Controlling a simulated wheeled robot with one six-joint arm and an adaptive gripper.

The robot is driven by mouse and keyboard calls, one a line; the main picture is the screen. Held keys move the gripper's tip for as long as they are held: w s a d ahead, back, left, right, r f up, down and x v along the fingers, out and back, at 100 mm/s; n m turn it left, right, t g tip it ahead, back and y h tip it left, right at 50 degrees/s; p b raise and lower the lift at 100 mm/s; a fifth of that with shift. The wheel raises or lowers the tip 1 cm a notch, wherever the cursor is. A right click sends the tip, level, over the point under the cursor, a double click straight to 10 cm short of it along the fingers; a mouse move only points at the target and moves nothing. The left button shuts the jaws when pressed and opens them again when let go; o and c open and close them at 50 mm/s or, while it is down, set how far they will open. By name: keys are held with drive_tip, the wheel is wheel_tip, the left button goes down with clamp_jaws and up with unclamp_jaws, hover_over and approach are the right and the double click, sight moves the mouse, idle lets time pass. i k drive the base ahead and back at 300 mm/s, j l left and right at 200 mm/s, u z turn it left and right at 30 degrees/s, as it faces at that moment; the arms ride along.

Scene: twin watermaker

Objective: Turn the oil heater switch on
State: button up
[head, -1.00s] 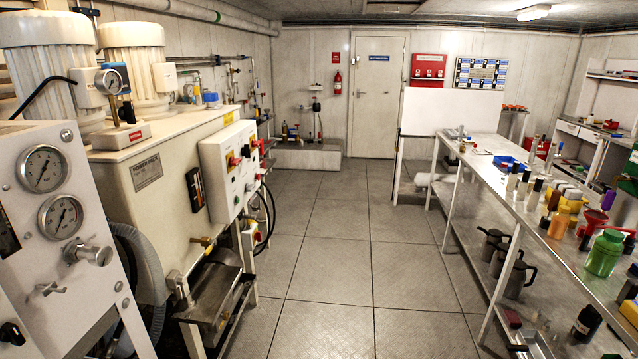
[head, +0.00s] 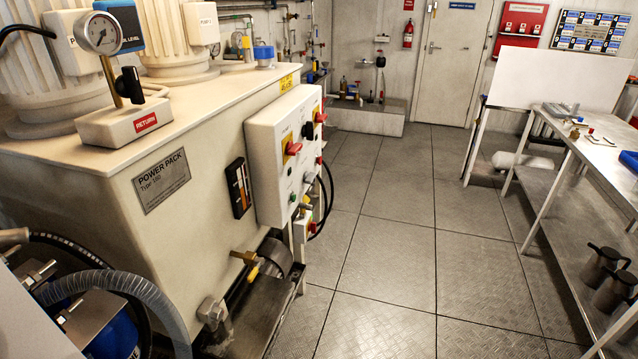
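A cream machine labelled "POWER PACK Type 180" (head: 130,240) fills the left of the head view. On its right side is a white control box (head: 268,165) with red handles, a black knob and several small buttons. Its labels are too small to read, so I cannot tell which control, if any, is the oil heater switch. One red handle on a yellow plate (head: 293,148) sits on the box's front face, and a black knob (head: 308,130) is near its upper right. My gripper is not in view.
Open metal floor (head: 400,260) runs ahead toward a white door (head: 455,60). A metal workbench (head: 590,160) with jugs on its lower shelf stands on the right. A pipe and valve with a yellow handle (head: 250,268) stick out low on the machine. A grey hose (head: 115,290) curves at the lower left.

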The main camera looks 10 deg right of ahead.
sight(308, 178)
drive_tip(key=i+l, duration=0.55)
drive_tip(key=i+l+z, duration=0.15)
drive_tip(key=i+l, duration=0.4)
drive_tip(key=i, duration=0.15)
drive_tip(key=i+l, duration=0.45)
drive_tip(key=i, duration=0.2)
